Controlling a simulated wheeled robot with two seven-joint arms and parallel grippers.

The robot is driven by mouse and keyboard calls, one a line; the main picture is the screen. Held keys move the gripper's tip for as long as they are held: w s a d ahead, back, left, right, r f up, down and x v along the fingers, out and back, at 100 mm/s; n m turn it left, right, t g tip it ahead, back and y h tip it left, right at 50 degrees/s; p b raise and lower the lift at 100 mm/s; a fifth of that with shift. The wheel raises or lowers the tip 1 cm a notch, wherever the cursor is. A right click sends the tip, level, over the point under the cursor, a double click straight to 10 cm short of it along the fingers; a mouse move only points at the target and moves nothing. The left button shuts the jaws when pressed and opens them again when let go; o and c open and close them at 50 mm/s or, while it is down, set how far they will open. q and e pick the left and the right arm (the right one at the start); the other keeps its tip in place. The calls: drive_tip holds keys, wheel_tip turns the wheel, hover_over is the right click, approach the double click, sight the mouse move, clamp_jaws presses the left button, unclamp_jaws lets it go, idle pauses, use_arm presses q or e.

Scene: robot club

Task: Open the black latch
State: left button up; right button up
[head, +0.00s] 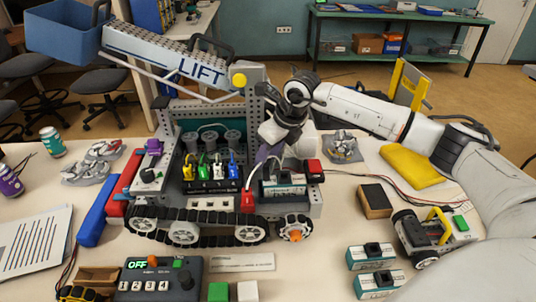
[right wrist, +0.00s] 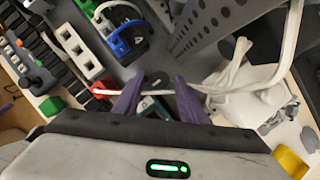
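A tracked robot model (head: 205,205) stands on the table with a raised arm marked LIFT. On its right side sits a teal-and-white module (head: 283,184) under a thin black bow, which seems to be the black latch (head: 264,164). My right gripper (head: 264,154) points down just above and behind this module, its purple fingers partly hidden. In the right wrist view, the fingers (right wrist: 159,82) are apart, with a dark piece and part of the module (right wrist: 152,108) showing between them. I cannot tell whether they touch the latch. My left gripper is out of view.
The raised LIFT arm (head: 165,60) and its blue bucket (head: 65,30) are at upper left. A red block (head: 313,170) is beside the module. A control box (head: 158,280) stands in front; a small wheeled vehicle (head: 415,235) and black-brown block (head: 375,201) are at right.

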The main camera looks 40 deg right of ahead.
drive_tip(key=c, duration=0.9)
drive_tip(key=shift+o, duration=0.2)
drive_tip(key=shift+a+m, duration=0.1)
drive_tip(key=shift+m, duration=0.2)
drive_tip(key=m+h+b, duration=0.1)
drive_tip(key=m, duration=0.2)
drive_tip(key=shift+a+b, duration=0.15)
drive_tip(key=shift+b, duration=0.15)
drive_tip(key=m+h+b, duration=0.1)
drive_tip(key=m, duration=0.1)
drive_tip(key=m+h+b, duration=0.1)
drive_tip(key=m, duration=0.2)
drive_tip(key=shift+w+a, duration=0.15)
drive_tip(key=shift+a, duration=0.05)
drive_tip(key=m+h, duration=0.1)
drive_tip(key=m, duration=0.1)
drive_tip(key=m+g+b, duration=0.1)
drive_tip(key=m, duration=0.2)
drive_tip(key=shift+w+a+g+h, duration=0.1)
drive_tip(key=shift+g+h, duration=0.2)
drive_tip(key=shift+h, duration=0.1)
drive_tip(key=m+g+b, duration=0.1)
drive_tip(key=m, duration=0.3)
drive_tip(key=shift+w+r+h, duration=0.1)
drive_tip(key=shift+w+h, duration=0.05)
drive_tip(key=shift+h, duration=0.15)
drive_tip(key=shift+m+g, duration=0.3)
